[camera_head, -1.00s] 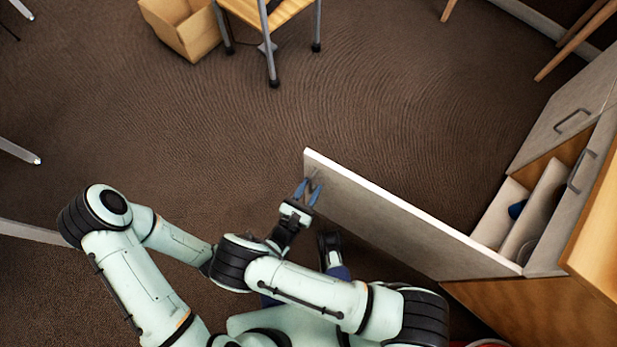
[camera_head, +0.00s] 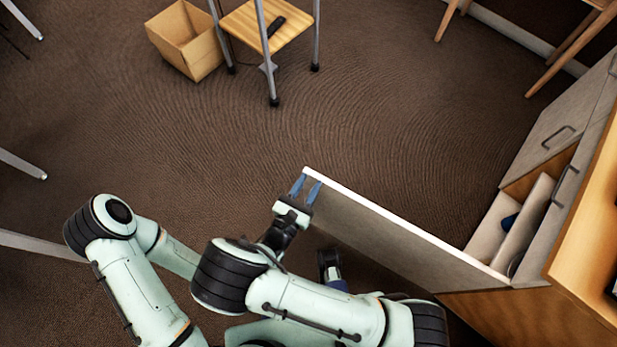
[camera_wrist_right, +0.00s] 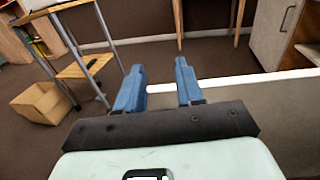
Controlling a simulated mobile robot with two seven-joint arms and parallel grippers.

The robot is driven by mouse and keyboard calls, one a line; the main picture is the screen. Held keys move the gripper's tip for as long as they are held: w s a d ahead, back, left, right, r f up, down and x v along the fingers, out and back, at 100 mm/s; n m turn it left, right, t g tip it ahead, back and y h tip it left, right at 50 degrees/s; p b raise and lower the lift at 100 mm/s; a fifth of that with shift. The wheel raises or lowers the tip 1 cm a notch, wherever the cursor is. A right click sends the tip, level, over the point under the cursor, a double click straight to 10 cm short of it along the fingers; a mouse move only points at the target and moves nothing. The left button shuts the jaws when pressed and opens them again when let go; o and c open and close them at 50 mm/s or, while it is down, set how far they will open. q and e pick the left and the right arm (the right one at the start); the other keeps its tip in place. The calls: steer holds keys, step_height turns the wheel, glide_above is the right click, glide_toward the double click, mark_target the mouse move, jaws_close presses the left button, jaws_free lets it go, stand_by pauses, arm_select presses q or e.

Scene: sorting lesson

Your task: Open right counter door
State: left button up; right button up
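The right counter door (camera_head: 400,245) stands wide open, swung out from the counter (camera_head: 590,220) at the right. Its white top edge runs from the hinge side at lower right to the free end near the middle of the head view. The door also shows in the right wrist view (camera_wrist_right: 270,100). My right gripper (camera_head: 305,186) is at the free end, on the door's near side. Its two blue fingers (camera_wrist_right: 159,82) are apart with nothing visibly held between them; I cannot tell whether they touch the door. My left arm is folded at left; its gripper is hidden.
Inside the open counter are pale dividers (camera_head: 525,225) and a dark blue item (camera_head: 509,221). Another door with a handle (camera_head: 558,137) is shut. A cardboard box (camera_head: 185,45) and a small wooden table (camera_head: 268,30) stand beyond. The carpet beyond the door is clear.

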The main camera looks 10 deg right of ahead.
steer(key=shift+r+p, duration=0.3)
steer(key=shift+r, duration=1.5)
steer(key=shift+d, duration=0.1)
